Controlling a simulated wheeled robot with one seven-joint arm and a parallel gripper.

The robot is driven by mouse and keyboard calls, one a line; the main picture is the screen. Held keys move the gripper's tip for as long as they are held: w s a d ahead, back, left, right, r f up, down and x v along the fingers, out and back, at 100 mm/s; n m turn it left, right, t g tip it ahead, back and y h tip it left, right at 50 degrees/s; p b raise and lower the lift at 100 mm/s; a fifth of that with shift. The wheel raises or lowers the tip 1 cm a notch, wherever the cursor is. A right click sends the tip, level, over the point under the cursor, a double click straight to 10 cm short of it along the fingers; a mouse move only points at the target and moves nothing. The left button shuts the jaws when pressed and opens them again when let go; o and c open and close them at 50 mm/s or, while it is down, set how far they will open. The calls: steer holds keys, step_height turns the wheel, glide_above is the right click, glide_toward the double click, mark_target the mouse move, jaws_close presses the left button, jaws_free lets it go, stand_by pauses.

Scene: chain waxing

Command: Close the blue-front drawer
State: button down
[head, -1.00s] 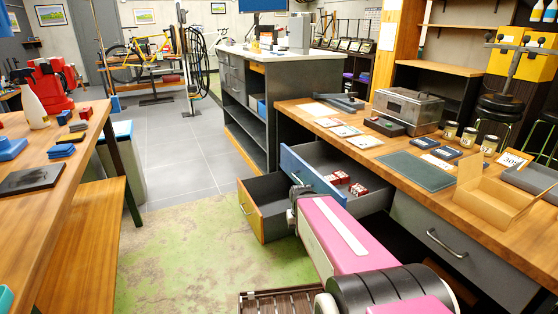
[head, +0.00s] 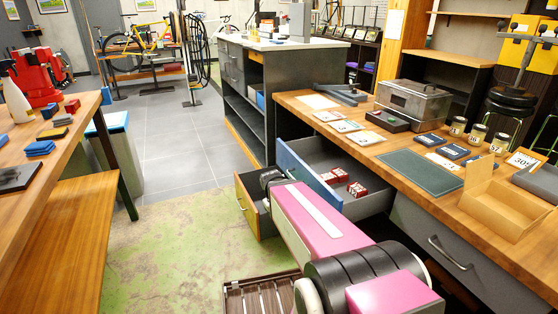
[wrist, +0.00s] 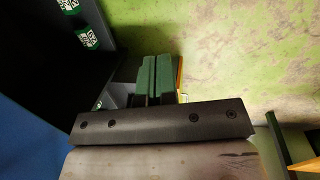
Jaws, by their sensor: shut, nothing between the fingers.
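The blue-front drawer (head: 308,181) stands pulled out from under the long wooden workbench, with red-and-white boxes (head: 357,190) inside. Its blue front faces left in the head view. My gripper shows in the wrist view as two dark green fingers (wrist: 157,70) pressed together, with nothing between them. In the head view the end of my arm is over the open lower drawer, in front of the blue front's lower part, and the fingertips are hidden. A blue surface (wrist: 30,140), likely the blue front, fills the left of the wrist view. Contact cannot be told.
A lower drawer with a wooden front (head: 245,206) is also pulled out below. Green boxes (wrist: 88,38) show in the wrist view. A closed grey drawer (head: 455,245) is at right. A dark slatted crate (head: 262,294) stands on the floor. Green floor is free at left.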

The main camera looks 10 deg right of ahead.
steer(key=w+n+h, duration=0.1)
steer(key=n+t+h, duration=0.4)
steer(key=n+h, duration=1.1)
steer(key=n, duration=0.1)
glide_toward(285, 158)
steer(key=d, duration=0.2)
steer(key=w+d, duration=0.1)
steer(key=d, duration=0.4)
steer(key=shift+w+d+r, duration=0.2)
steer(key=shift+d+r, duration=0.05)
steer(key=w+d, duration=0.1)
steer(key=d, duration=0.6)
steer(key=w+d, duration=0.2)
steer(key=d, duration=0.6)
steer(key=w+d, duration=0.1)
steer(key=d, duration=0.6)
steer(key=shift+w+d, duration=0.2)
steer(key=shift+d, duration=0.15)
